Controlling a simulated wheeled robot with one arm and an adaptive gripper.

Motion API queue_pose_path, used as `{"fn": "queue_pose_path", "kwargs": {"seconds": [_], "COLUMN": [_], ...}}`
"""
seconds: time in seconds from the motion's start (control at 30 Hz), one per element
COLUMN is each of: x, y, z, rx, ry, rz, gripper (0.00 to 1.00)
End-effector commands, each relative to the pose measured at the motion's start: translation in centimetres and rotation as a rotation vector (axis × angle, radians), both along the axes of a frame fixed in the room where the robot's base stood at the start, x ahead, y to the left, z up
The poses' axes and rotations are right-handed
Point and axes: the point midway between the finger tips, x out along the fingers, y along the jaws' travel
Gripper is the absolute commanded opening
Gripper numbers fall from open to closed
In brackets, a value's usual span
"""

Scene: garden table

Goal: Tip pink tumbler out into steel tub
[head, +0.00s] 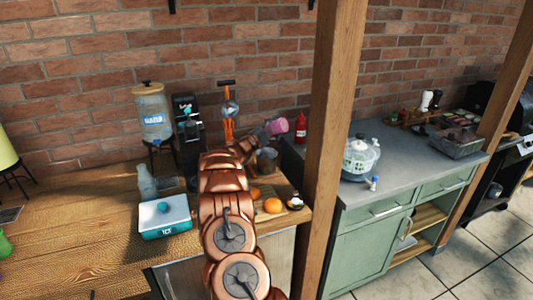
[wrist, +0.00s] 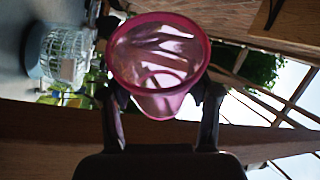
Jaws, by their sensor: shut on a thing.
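The pink tumbler (head: 278,126) is held at the end of my arm, above the wooden counter near the post. In the wrist view the tumbler (wrist: 158,65) is see-through pink, with its round rim facing the camera. My gripper (wrist: 162,100) is shut on it, with one dark finger on each side. In the head view the tumbler looks tilted well over, beside and above a dark grey metal container (head: 267,160), which seems to be the steel tub. My arm hides part of that container, and its inside cannot be seen. I cannot tell whether anything is in the tumbler.
A wooden post (head: 332,120) stands close to the right of the tumbler. A red bottle (head: 301,128) is behind it. Oranges (head: 272,206) lie in front of the container. A water dispenser (head: 152,115) and an ice box (head: 165,216) stand to the left.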

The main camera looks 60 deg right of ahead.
Motion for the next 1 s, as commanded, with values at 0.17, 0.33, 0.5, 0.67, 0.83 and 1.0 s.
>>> {"fn": "queue_pose_path", "kwargs": {"seconds": [0.17,0.33,0.5,0.67,0.83,1.0], "x": [0.6,1.2,1.6,0.5,-1.0,-1.5], "y": [0.1,0.2,0.2,0.0,-0.1,-0.1], "z": [1.5,2.8,3.6,1.5,-0.9,-2.1], "rx": [-0.013,-0.024,-0.032,-0.013,0.014,0.027], "ry": [0.111,0.221,0.297,0.118,-0.156,-0.285], "rz": [0.000,0.001,0.001,-0.002,-0.005,-0.004], "gripper": [0.25,0.25,0.25,0.25,0.25,0.25]}}
